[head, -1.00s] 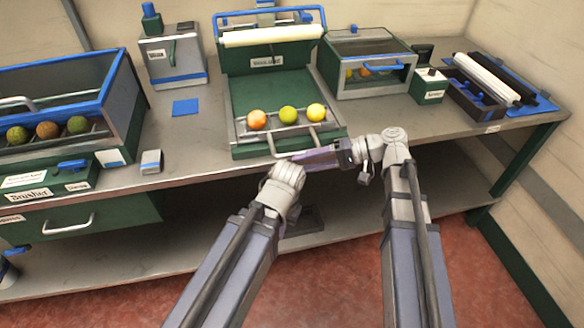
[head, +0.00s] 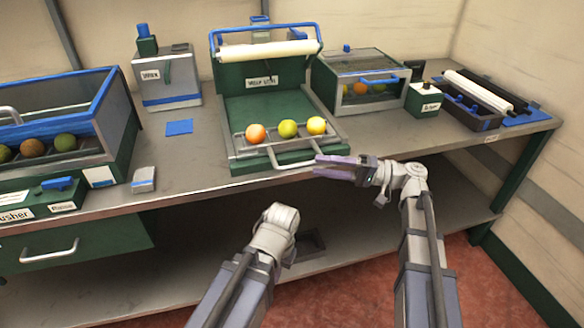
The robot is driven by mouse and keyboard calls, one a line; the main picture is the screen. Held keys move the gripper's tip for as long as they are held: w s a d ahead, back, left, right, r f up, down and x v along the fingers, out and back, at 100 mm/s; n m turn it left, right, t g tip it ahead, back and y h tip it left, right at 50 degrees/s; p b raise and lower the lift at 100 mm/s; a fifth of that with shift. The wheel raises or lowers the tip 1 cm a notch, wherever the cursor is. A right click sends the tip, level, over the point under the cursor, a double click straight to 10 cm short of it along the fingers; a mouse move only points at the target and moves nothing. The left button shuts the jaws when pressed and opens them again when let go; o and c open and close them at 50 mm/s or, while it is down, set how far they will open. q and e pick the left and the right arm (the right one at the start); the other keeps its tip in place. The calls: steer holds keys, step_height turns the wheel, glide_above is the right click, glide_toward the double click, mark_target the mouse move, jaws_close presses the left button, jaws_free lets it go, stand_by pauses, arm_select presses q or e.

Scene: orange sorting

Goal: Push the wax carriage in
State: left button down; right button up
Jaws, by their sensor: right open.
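The wax carriage (head: 240,154) is a grey tray with a bar handle (head: 292,160) at its front. It sits at the front of the green wax unit (head: 262,84), under a white roller (head: 268,49). My right gripper (head: 318,167) is open just right of the handle, near the bench's front edge, and looks empty. My left arm comes in from below; its gripper fingers do not show.
A blue-rimmed brusher bin (head: 101,103) with fruits stands at the left. A glass-fronted box (head: 372,104) with fruits stands to the right, then a small green box (head: 425,100) and a dark roller tray (head: 488,121). A blue square (head: 179,127) lies on the bench (head: 200,160).

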mark_target(290, 146)
steer(key=a, duration=0.7)
steer(key=shift+w+a+r+p, duration=0.3)
steer(key=shift+a, duration=0.1)
jaws_close()
stand_by(1.2)
